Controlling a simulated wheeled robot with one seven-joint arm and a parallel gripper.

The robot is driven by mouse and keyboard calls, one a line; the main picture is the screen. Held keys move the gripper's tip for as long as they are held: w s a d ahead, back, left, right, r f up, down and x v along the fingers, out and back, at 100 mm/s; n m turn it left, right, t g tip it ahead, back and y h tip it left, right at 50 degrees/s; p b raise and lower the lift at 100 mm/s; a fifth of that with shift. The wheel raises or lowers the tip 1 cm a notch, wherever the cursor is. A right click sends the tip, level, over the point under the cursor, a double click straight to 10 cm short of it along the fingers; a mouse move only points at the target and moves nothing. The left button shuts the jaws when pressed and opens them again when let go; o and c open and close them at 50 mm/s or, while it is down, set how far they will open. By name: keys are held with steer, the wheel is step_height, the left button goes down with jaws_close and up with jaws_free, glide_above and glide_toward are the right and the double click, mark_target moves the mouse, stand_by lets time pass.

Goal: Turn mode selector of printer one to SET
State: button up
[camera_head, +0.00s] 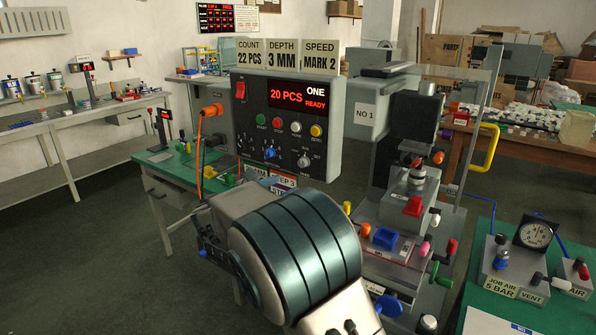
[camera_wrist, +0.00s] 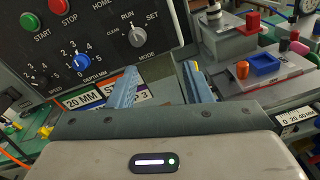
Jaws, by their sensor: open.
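The control box of printer one (camera_head: 290,118) stands at the centre in the head view, its display reading "20 PCS ONE READY". In the head view my arm hides most of the gripper.
The blue depth knob (camera_wrist: 80,61) is left of the selector, with green and red buttons above. The printing unit (camera_head: 408,180) with a clear guard stands to the right. A green table with a gauge (camera_head: 535,234) is at far right. Open floor lies left.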

mark_target(301, 164)
steer(key=shift+n+t, duration=0.6)
steer(key=shift+n, duration=0.1)
steer(key=w+d, duration=0.1)
steer(key=w, duration=0.3)
steer(key=w+d+p, duration=0.1)
steer(key=w+d, duration=0.1)
steer(key=w, duration=0.2)
steer(key=w+d, duration=0.1)
steer(key=w, duration=0.3)
steer(key=shift+w+d+r, duration=0.1)
steer(key=shift+d, duration=0.15)
jaws_close()
